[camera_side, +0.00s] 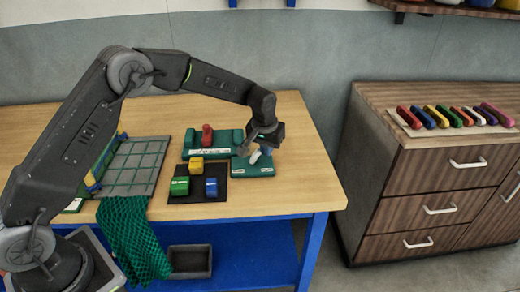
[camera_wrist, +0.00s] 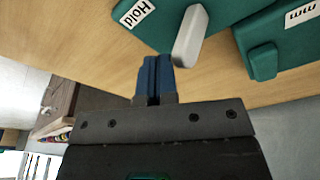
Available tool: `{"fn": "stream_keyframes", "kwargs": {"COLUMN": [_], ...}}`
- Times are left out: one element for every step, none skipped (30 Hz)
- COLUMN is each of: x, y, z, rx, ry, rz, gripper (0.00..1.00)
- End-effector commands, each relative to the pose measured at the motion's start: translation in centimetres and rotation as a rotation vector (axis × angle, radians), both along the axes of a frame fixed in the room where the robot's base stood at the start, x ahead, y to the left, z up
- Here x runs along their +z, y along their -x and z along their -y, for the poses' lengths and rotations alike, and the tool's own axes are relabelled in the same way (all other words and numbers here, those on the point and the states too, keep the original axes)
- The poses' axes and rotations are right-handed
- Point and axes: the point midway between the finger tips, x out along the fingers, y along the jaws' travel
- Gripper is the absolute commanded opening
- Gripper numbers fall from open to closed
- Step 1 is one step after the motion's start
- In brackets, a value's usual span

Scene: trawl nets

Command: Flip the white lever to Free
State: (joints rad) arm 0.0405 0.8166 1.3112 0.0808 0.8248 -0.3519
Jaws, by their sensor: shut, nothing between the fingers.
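The white lever (camera_side: 255,157) stands tilted on a green base (camera_side: 262,170) at the right part of the wooden table. In the wrist view the white lever (camera_wrist: 190,36) is beside a "Hold" label on the green base (camera_wrist: 160,28); no "Free" label is readable. My gripper (camera_side: 247,150) is down at the lever in the side view, partly covering it. In the wrist view my gripper's blue fingers (camera_wrist: 154,66) are together and empty, just left of the lever's near end. I cannot tell whether they touch it.
A green block marked "mm" (camera_wrist: 280,45) is close to the lever. A red lever (camera_side: 207,135) is on the green unit to the left. A dark mat (camera_side: 218,194) holds yellow, green and blue blocks. A green net (camera_side: 130,235) hangs over the front edge. The table's right end is clear.

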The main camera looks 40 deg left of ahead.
Motion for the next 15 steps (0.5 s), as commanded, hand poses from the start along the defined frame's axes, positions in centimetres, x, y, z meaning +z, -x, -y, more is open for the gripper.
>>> {"fn": "stream_keyframes", "kwargs": {"x": [0.00, 0.00, 0.00, 0.01, 0.02, 0.02, 0.04, 0.05, 0.07, 0.07, 0.07, 0.05, 0.03, 0.01, 0.00], "y": [0.00, 0.00, 0.00, 0.00, 0.02, 0.07, 0.11, 0.16, 0.24, 0.31, 0.39, 0.51, 0.59, 0.66, 0.76], "z": [0.00, 0.00, 0.00, -0.01, -0.04, -0.08, -0.14, -0.20, -0.30, -0.37, -0.45, -0.57, -0.65, -0.73, -0.84], "rx": [0.000, 0.000, 0.000, 0.000, 0.000, 0.000, 0.000, 0.000, 0.000, 0.000, 0.000, 0.000, 0.000, 0.000, 0.000], "ry": [0.000, 0.000, 0.000, 0.000, 0.000, 0.000, 0.000, 0.000, 0.000, 0.000, 0.000, 0.000, 0.000, -0.001, -0.001], "rz": [0.000, 0.000, 0.000, 0.000, 0.000, 0.000, 0.000, 0.001, 0.001, 0.001, 0.001, 0.000, 0.000, -0.001, -0.001], "gripper": [0.00, 0.00, 0.00, 0.00, 0.00, 0.00, 0.00, 0.00, 0.00, 0.00, 0.00, 0.00, 0.00, 0.00, 0.00]}}
